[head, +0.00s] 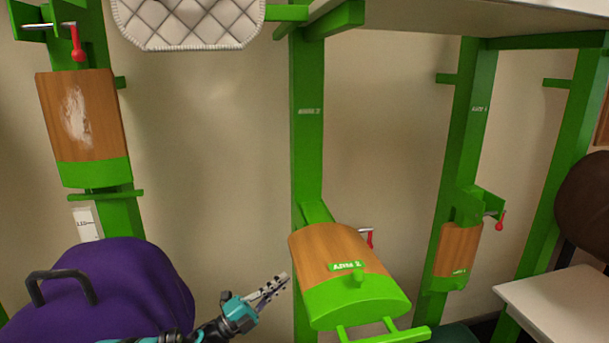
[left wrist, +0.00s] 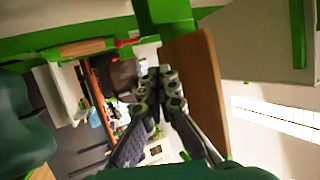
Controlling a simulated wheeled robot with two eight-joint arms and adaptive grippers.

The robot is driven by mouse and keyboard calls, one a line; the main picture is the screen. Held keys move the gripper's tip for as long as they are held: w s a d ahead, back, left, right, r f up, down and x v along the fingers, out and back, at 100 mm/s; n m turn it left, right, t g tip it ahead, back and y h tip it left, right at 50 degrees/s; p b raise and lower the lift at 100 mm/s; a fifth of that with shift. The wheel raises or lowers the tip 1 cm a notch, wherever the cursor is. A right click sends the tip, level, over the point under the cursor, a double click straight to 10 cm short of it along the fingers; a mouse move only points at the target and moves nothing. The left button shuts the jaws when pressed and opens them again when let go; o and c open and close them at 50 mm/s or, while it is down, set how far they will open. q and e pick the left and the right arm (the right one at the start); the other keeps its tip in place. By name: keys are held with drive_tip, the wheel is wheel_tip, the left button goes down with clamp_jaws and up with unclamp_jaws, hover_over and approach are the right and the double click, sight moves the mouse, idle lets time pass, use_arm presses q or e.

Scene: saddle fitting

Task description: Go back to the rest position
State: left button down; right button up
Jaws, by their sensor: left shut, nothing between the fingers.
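My left gripper (head: 272,289) is in the lower middle of the head view, pointing up and right. Its fingers are shut with nothing between them. They also show closed together in the left wrist view (left wrist: 158,82). In the head view it is just left of the wood and green arm marked ARM 2 (head: 335,252), with a small gap seen between them. In the left wrist view a wooden panel (left wrist: 193,85) stands beside the fingers on the right. My right gripper is not in view.
A purple covered form with a dark handle (head: 120,280) is at the lower left. Green posts (head: 308,120) stand along the wall, with wooden arms at left (head: 100,115) and right (head: 459,250). A quilted white pad (head: 190,22) hangs at the top. A white table (head: 560,300) is at right.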

use_arm(q)
drive_tip(key=w+a+r+n+t+y, duration=0.2)
drive_tip(key=a+r+n+t+y, duration=0.75)
drive_tip(key=r+n+y, duration=0.4)
drive_tip(key=s+a+f+n+g+y, duration=0.2)
drive_tip(key=s+a+n+y, duration=0.2)
drive_tip(key=n+y, duration=0.25)
drive_tip(key=s+d+f+n+g, duration=0.1)
drive_tip(key=s+f+n+g, duration=0.3)
drive_tip(key=s+f, duration=0.6)
drive_tip(key=s+d+f+n+g, duration=0.1)
drive_tip(key=s+f+n+g, duration=0.3)
drive_tip(key=s, duration=1.4)
wheel_tip(320, 180, down, 8)
drive_tip(key=g, duration=0.4)
drive_tip(key=shift+s+r+h, duration=0.2)
drive_tip(key=shift+s+h, duration=0.1)
drive_tip(key=shift+s, duration=0.1)
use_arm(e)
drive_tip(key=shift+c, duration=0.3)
